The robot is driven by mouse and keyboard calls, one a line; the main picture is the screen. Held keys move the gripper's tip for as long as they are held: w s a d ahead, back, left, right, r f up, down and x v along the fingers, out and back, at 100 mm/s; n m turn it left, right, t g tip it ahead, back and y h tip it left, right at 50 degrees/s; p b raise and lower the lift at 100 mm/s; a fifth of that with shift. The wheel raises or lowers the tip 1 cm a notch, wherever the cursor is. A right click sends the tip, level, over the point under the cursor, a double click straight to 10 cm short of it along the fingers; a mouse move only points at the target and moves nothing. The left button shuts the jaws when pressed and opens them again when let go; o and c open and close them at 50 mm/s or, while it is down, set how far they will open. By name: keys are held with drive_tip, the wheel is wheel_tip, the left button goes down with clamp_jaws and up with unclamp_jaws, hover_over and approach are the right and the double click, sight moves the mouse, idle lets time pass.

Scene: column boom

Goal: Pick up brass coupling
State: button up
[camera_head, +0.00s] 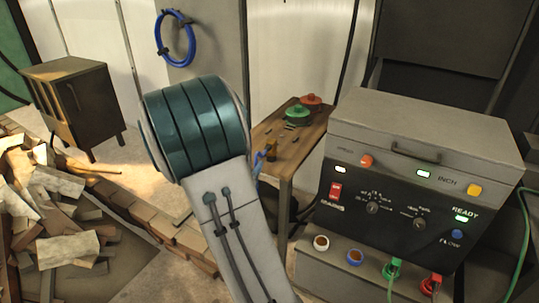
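A small brownish, brass-like piece (271,152) stands on the wooden table (284,162), near its left edge. It may be the brass coupling, but it is too small to be sure. A blue bit (257,164) shows just left of it, beside my arm, and I cannot tell what it is. My own arm, with a teal joint and a pale link, fills the middle of the view and covers the table's left side. My gripper cannot be made out.
Green (297,114) and red (311,101) round pieces lie at the table's back. A grey control machine (415,180) with sockets and cables stands close on the right. A low brick edge (150,217) and rubble (55,215) lie left. A wooden cabinet (78,100) stands behind.

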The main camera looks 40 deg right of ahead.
sight(270, 147)
drive_tip(key=w+d, duration=0.1)
drive_tip(key=d, duration=0.2)
drive_tip(key=d+h, duration=0.1)
drive_tip(key=d, duration=0.2)
drive_tip(key=w+d+g+h, duration=0.1)
drive_tip(key=d, duration=0.2)
drive_tip(key=shift+w+d+r+m, duration=0.1)
drive_tip(key=shift+w+d+m, duration=0.2)
drive_tip(key=shift+m, duration=0.1)
drive_tip(key=p+x, duration=0.1)
drive_tip(key=x, duration=0.4)
drive_tip(key=shift+w+f, duration=0.1)
drive_tip(key=shift+f, duration=0.1)
drive_tip(key=c, duration=1.1)
